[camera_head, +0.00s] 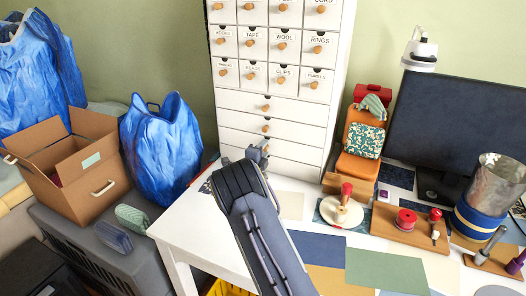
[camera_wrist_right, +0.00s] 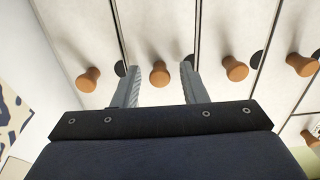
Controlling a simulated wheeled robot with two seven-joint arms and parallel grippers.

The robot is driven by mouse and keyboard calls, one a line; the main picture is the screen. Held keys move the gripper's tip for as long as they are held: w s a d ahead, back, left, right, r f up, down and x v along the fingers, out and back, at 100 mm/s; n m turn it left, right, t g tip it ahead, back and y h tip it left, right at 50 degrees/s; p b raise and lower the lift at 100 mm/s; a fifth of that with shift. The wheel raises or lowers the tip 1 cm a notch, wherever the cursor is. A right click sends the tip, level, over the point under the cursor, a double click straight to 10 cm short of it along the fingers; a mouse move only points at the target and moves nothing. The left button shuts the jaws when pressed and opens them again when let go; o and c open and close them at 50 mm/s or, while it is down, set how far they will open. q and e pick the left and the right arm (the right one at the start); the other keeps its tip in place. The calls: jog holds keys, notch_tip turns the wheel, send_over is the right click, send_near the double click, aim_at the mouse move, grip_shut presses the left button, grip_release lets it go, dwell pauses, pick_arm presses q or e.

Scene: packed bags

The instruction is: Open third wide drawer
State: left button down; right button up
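A white cabinet (camera_head: 217,60) stands at the back of the white table, with small labelled drawers above and wide drawers below. The wide drawers look shut. Wooden knobs of the first wide drawer (camera_head: 266,107) and second wide drawer (camera_head: 266,128) show; my right gripper (camera_head: 259,152) covers the area below them. In the right wrist view, several knobs stand in a row. My right gripper (camera_wrist_right: 160,82) is open, its fingers on either side of one knob (camera_wrist_right: 159,73), apparently the third wide drawer's. Neither finger clearly touches it. My left gripper is not in view.
A blue bag (camera_head: 160,150) and an open cardboard box (camera_head: 72,190) stand left of the table. An orange stack (camera_head: 358,140), a monitor (camera_head: 455,120) and boards with tools (camera_head: 410,227) are to the right. The wall behind is green.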

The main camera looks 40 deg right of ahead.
jog(key=shift+c, duration=0.5)
grip_shut()
jog(key=shift+a, duration=0.1)
jog(key=b+v, duration=0.6)
jog(key=v, duration=1.2)
jog(key=shift+s, duration=0.1)
